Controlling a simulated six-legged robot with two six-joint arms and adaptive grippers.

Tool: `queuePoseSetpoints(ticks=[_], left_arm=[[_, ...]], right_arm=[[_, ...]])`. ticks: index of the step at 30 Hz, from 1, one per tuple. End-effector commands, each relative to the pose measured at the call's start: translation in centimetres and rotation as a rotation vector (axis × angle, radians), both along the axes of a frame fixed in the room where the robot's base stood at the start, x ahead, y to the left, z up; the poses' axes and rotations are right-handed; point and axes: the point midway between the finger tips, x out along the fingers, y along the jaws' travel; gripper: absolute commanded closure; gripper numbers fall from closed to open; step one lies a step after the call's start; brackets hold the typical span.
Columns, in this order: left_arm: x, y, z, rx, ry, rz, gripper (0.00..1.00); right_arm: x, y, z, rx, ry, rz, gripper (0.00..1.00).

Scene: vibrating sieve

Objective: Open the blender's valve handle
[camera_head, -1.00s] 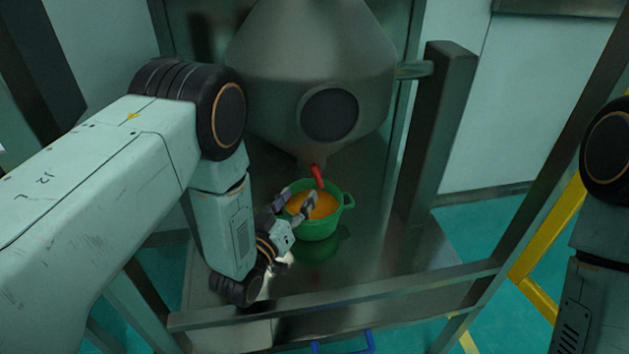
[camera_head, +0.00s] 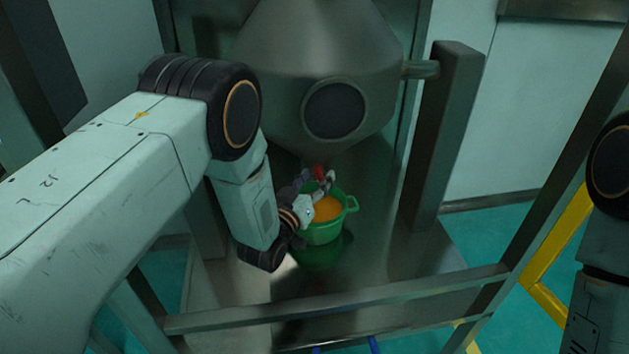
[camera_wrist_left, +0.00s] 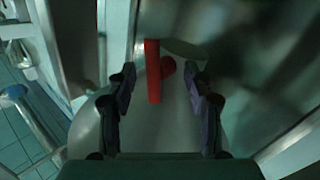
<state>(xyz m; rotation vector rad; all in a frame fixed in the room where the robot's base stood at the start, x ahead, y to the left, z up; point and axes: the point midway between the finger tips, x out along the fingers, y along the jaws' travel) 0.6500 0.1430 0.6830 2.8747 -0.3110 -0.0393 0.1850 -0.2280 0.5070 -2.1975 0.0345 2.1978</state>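The blender (camera_head: 315,60) is a large grey metal vessel with a cone-shaped bottom. Its red valve handle (camera_head: 319,172) shows small under the cone, partly hidden by my left gripper (camera_head: 318,184). In the left wrist view the red handle (camera_wrist_left: 153,72) is a straight bar with a round knob at its right. There my left gripper (camera_wrist_left: 163,85) is open, its two fingers apart, with the handle's lower end between the fingertips. No contact with the fingers shows. My right gripper is outside the view; only part of my right arm shows at the right edge.
A green pot (camera_head: 327,232) with orange contents stands under the outlet on the metal platform (camera_head: 385,262), close beside my left gripper. A frame bar (camera_head: 340,300) crosses in front. A dark post (camera_head: 443,140) stands to the right.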

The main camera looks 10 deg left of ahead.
Motion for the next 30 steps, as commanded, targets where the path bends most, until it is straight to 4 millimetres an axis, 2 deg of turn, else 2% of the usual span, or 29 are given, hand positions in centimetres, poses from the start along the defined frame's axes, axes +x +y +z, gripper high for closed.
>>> queuePoseSetpoints(ticks=[2, 17, 23, 30], left_arm=[[0.0, 0.0, 0.0, 0.0, 0.0, 0.0, 0.56], [0.0, 0.0, 0.0, 0.0, 0.0, 0.0, 0.98], [0.0, 0.0, 0.2, 0.019, 0.009, 0.001, 1.0], [0.0, 0.0, 0.7, 0.158, 0.067, 0.001, 1.0]], right_arm=[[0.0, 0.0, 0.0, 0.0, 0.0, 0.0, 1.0], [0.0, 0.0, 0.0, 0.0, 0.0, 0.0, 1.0], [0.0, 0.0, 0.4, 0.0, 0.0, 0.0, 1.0], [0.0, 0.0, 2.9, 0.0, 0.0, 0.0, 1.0]])
